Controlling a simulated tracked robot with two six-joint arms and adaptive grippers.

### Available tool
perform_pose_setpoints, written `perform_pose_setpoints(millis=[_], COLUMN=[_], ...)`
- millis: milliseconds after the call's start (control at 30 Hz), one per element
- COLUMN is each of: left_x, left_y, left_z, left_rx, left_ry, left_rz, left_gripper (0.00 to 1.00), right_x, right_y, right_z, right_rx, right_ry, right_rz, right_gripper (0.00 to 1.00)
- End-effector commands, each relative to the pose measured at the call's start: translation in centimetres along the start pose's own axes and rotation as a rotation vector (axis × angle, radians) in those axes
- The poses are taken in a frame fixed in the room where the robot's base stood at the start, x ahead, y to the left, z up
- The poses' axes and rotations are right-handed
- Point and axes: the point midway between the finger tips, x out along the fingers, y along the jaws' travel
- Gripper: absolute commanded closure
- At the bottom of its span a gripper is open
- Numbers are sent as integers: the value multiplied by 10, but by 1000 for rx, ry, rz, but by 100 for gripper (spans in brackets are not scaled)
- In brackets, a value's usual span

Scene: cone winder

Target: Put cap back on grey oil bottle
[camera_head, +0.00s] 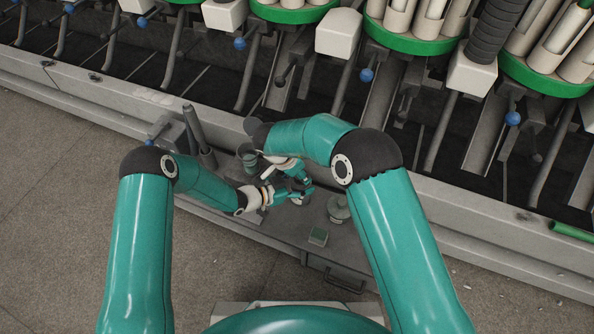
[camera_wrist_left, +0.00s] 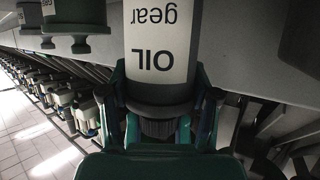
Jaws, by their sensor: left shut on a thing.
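The grey oil bottle (camera_wrist_left: 158,92) fills the upper middle of the left wrist view, upside down in the picture, with a white label reading "OIL gear". A dark ribbed cap (camera_wrist_left: 160,128) is at its top end, between the fingers of my left gripper (camera_wrist_left: 165,118). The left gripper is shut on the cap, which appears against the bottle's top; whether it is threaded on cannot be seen. In the head view my left gripper (camera_head: 299,191) is over the bench. My right gripper (camera_head: 272,174) is close to it, partly hidden by its arm, its jaws unclear.
Grey upright rods (camera_head: 197,135) are at the left. The winder with green discs (camera_head: 412,42) runs behind.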

Motion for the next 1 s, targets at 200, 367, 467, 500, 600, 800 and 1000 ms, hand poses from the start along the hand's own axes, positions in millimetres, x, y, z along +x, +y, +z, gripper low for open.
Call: perform_pose_setpoints(millis=[200,367,467,500,600,800,1000], left_x=[0,1,1,1,1,1,1], left_y=[2,3,4,4,4,5,4], left_z=[0,0,0,0,0,0,0], left_rx=[2,3,3,3,3,3,2], left_ry=[-1,-1,-1,-1,-1,-1,-1], left_rz=[5,7,9,9,10,11,9], left_gripper=[100,100,100,100,100,100,100], right_x=[1,1,0,-1,-1,-2,-1], right_y=[-5,-6,-6,-6,-5,-6,-5], right_z=[1,0,1,1,1,1,0], right_rx=[464,688,761,777,791,789,787], right_ry=[-1,-1,-3,-3,-4,-4,-3], right_rz=[185,275,304,312,318,316,317], right_gripper=[70,70,70,70,70,70,35])
